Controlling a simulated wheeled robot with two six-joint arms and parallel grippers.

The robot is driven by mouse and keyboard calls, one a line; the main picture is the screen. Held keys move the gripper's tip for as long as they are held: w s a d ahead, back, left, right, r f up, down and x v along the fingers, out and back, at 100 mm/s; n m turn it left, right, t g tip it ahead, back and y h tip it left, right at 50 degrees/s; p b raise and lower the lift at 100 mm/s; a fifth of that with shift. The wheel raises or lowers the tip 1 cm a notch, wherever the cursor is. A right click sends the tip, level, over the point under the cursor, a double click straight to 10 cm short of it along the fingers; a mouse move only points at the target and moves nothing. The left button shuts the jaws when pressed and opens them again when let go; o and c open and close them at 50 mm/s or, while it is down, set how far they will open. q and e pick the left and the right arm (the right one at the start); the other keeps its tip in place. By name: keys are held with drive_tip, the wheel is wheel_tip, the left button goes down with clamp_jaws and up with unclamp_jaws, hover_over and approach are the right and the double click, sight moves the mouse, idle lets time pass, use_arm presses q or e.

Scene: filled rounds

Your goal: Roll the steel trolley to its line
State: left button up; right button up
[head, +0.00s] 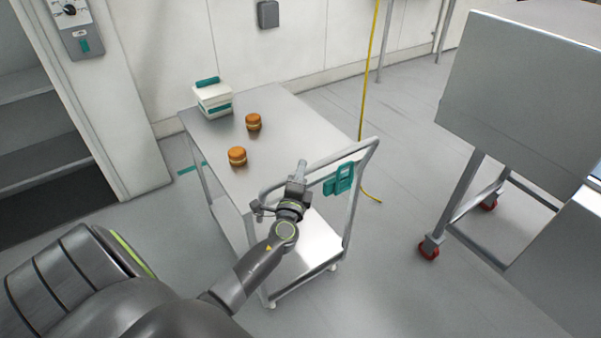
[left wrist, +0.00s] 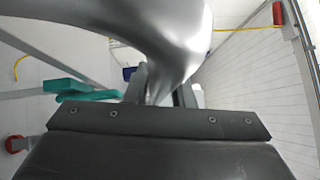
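The steel trolley (head: 211,142) stands in the middle of the head view, with a flat top, a lower shelf and a tubular push handle (head: 350,151) at its near right end. A teal tag hangs on the handle (head: 339,179). My left gripper (head: 299,175) is at the handle's bar, its fingers on either side of it, and looks shut on it. In the left wrist view the shiny bar (left wrist: 165,40) fills the space before the fingers and partly hides them. A short teal line (head: 188,170) shows on the floor beside the trolley's left side. My right gripper is out of view.
On the trolley top are a white box with teal trim (head: 213,97) and two round orange-brown things (head: 253,122) (head: 237,156). A steel bench with red casters (head: 520,90) stands at right. A yellow cable (head: 366,80) reaches the floor behind the handle. Open shelving is at left.

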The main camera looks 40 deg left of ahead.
use_arm(q)
clamp_jaws()
drive_tip(key=shift+a, duration=0.15)
